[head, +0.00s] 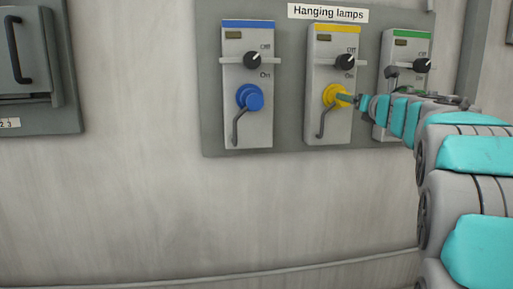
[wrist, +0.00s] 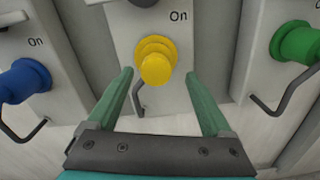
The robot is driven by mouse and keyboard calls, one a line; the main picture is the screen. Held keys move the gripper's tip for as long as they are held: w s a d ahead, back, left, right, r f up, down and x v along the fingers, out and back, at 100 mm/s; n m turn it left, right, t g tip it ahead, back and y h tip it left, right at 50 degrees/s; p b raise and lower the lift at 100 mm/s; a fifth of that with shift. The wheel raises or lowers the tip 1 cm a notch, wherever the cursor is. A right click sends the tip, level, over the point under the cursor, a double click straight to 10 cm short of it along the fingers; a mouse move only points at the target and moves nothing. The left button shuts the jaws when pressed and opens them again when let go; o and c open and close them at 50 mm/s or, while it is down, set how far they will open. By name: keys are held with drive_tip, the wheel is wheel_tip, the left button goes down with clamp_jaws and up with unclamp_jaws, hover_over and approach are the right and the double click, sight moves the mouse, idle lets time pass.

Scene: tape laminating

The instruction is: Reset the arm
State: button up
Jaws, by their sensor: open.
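My arm reaches in from the right in the head view, and my gripper (head: 350,98) is at the yellow button of the middle switch box. The yellow button (wrist: 156,62) shows just beyond and between the fingertips.
A grey panel labelled "Hanging lamps" (head: 328,12) also carries a blue-button box (head: 248,125) on the left and a green-striped box (head: 405,42) on the right, partly behind my arm. Bent handles stick out below the buttons. A grey cabinet (head: 60,115) hangs at far left. The wall below is bare.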

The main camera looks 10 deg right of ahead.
drive_tip(key=s+a+f+m+g+h, duration=0.1)
drive_tip(key=s+f+m+g+h, duration=0.3)
drive_tip(key=s+f+m, duration=0.75)
drive_tip(key=s+a+f+m+g+h, duration=0.1)
drive_tip(key=s+f+m+g+h, duration=0.1)
drive_tip(key=s+f+m+g, duration=0.8)
drive_tip(key=s+a+f+m+g+y, duration=0.2)
drive_tip(key=s+a+f+m, duration=0.2)
drive_tip(key=s, duration=0.5)
drive_tip(key=s+a+f+m+g+y, duration=0.2)
drive_tip(key=s+a+f+m, duration=0.2)
drive_tip(key=s+a+f, duration=0.4)
drive_tip(key=s+a+f+m+g+y+p, duration=0.1)
drive_tip(key=s+a+f+m+g+y, duration=0.1)
drive_tip(key=s+a+f+m, duration=0.2)
drive_tip(key=s+a+f, duration=0.3)
drive_tip(key=s+f, duration=0.1)
drive_tip(key=s, duration=0.3)
drive_tip(key=shift+w, duration=0.1)
